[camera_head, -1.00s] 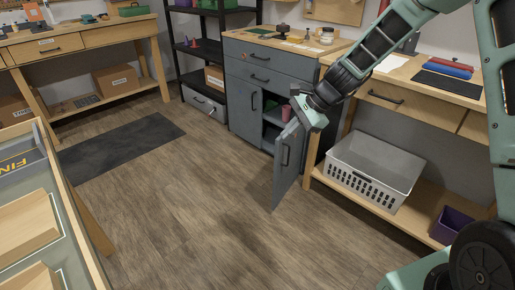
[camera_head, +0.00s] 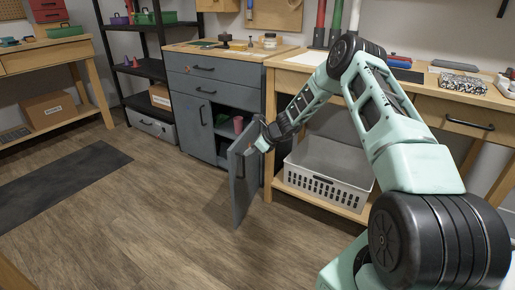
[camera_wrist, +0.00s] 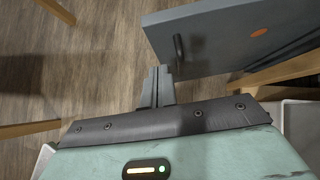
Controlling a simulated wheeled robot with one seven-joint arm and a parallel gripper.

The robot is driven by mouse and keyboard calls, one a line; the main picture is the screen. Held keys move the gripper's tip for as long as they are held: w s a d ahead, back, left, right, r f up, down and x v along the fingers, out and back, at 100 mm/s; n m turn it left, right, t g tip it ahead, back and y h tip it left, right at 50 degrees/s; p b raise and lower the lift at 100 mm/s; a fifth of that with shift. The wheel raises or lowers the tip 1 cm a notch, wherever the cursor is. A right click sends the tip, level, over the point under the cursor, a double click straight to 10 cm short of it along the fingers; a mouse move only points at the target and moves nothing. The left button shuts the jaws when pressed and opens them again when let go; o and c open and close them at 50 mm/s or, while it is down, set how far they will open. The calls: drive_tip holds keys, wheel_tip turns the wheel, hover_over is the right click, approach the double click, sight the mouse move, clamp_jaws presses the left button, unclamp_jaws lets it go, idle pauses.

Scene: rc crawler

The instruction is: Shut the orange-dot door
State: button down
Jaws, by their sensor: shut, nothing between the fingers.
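The orange-dot door (camera_head: 243,180) is a grey cabinet door with a dark bar handle. It stands wide open from the right side of the grey cabinet (camera_head: 193,128), and the dark interior shows with a pink cup-like thing inside. In the wrist view the door (camera_wrist: 215,35) fills the upper right, with its orange dot (camera_wrist: 259,33) and handle in sight. My gripper (camera_head: 262,146) is at the door's upper part. In the wrist view my gripper (camera_wrist: 157,72) is shut and empty, its fingertips close to the door's lower edge near the handle; I cannot tell whether they touch.
A white basket (camera_head: 328,175) stands on the low shelf of the wooden workbench (camera_head: 427,100), right of the door. A black shelf rack (camera_head: 107,68) stands left of the cabinet. The wood floor (camera_head: 165,205) before the cabinet is clear, with a dark mat (camera_head: 60,183) at left.

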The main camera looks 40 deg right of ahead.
sight(232, 155)
drive_tip(key=w+a, duration=0.1)
drive_tip(key=w+a+f, duration=0.1)
drive_tip(key=w, duration=0.1)
drive_tip(key=shift+w, duration=0.1)
drive_tip(key=shift+w+a, duration=0.4)
drive_tip(key=shift+w, duration=0.1)
